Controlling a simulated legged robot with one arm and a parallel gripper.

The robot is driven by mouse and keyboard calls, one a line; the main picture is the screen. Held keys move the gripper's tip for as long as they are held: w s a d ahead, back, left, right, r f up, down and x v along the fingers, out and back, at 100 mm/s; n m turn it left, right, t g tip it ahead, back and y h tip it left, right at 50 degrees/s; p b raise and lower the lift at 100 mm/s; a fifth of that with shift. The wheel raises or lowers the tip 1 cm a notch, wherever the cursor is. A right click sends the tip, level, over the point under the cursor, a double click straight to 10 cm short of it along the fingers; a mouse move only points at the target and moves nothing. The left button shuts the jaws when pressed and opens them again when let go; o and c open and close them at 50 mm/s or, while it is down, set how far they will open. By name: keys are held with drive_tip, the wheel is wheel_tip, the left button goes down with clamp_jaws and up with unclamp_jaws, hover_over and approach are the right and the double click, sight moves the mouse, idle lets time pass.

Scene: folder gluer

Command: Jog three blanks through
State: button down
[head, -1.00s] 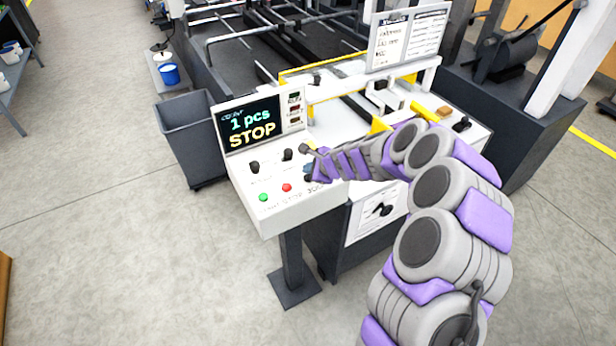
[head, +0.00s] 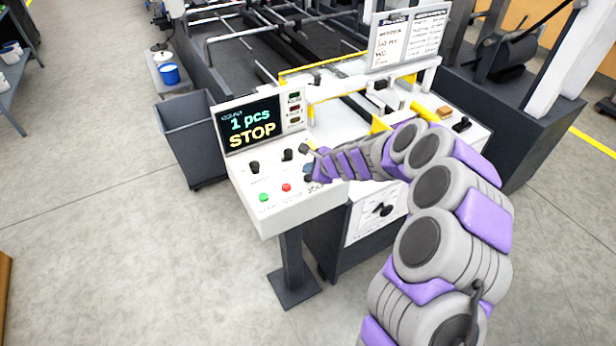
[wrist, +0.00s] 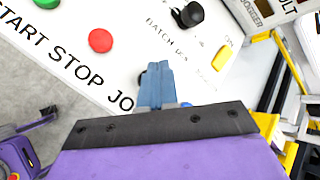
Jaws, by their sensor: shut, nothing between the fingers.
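The control panel (head: 262,190) stands at the front of the machine. Its display (head: 250,124) reads "1 pcs" and "STOP". A green button (head: 264,197) and a red button (head: 286,187) sit low on it; the wrist view also shows the green (wrist: 46,2) and red (wrist: 100,40) ones above the words START and STOP. My gripper (wrist: 158,70) is shut and empty, its fingers pointing at the panel right of the red button. My gripper covers the end of a label beginning "JO". Any button under the fingers is mostly hidden; I cannot tell whether they touch it.
Black knobs (head: 254,168) stand on the panel, one (wrist: 190,14) close ahead of my fingers, with a yellow button (wrist: 222,57) beside it. The machine's yellow-edged frame (head: 325,65) is behind. A grey bin (head: 188,132) is at left; the floor in front is clear.

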drive_tip(key=shift+f, duration=0.1)
drive_tip(key=shift+s+f, duration=0.1)
drive_tip(key=shift+f, duration=0.15)
idle(0.3)
drive_tip(key=shift+f+b, duration=0.45)
drive_tip(key=shift+f, duration=0.05)
idle(0.6)
drive_tip(key=shift+r, duration=0.1)
drive_tip(key=shift+r+p, duration=0.85)
wheel_tip(320, 180, up, 5)
drive_tip(key=p, duration=0.4)
idle(2.6)
